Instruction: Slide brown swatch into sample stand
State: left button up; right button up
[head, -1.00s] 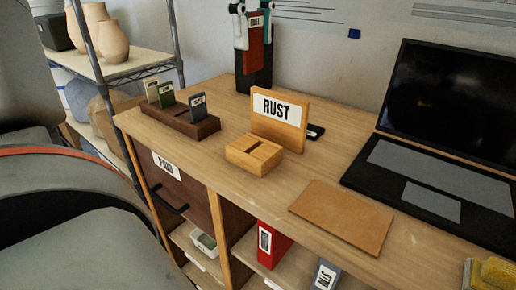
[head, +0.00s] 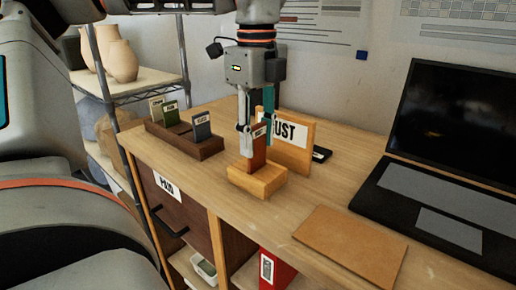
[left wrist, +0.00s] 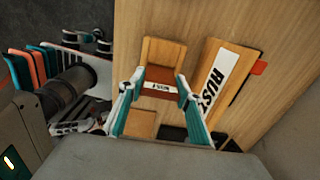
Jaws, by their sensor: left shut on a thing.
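The brown swatch (head: 258,152), reddish brown with a small white label, stands upright over the wooden sample stand (head: 265,183). My left gripper (head: 256,142) is shut on its side edges from above. The swatch's lower edge meets the block at its slot; I cannot tell how deep it sits. A RUST sign (head: 296,140) rises behind the block, partly hidden by the gripper. In the left wrist view, the swatch (left wrist: 165,75) is between both teal-backed fingers, with parts of the stand (left wrist: 158,51) showing on both sides of it. My right gripper is not in view.
A dark rack (head: 202,148) with several labelled swatches stands to the left. A laptop (head: 440,150) is at the right, and a brown board (head: 350,245) lies near the front edge. A small black object (head: 321,154) lies beside the sign.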

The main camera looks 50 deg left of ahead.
aim_at(257, 168)
pick_arm(q)
jog(key=shift+f, duration=1.3)
jog(key=shift+f, duration=0.1)
jog(key=o, duration=1.1)
jog(key=shift+f, duration=0.1)
notch_tip(257, 168, up, 12)
jog(key=shift+r+p, duration=0.25)
jog(key=shift+p, duration=0.25)
jog(key=shift+f, duration=0.1)
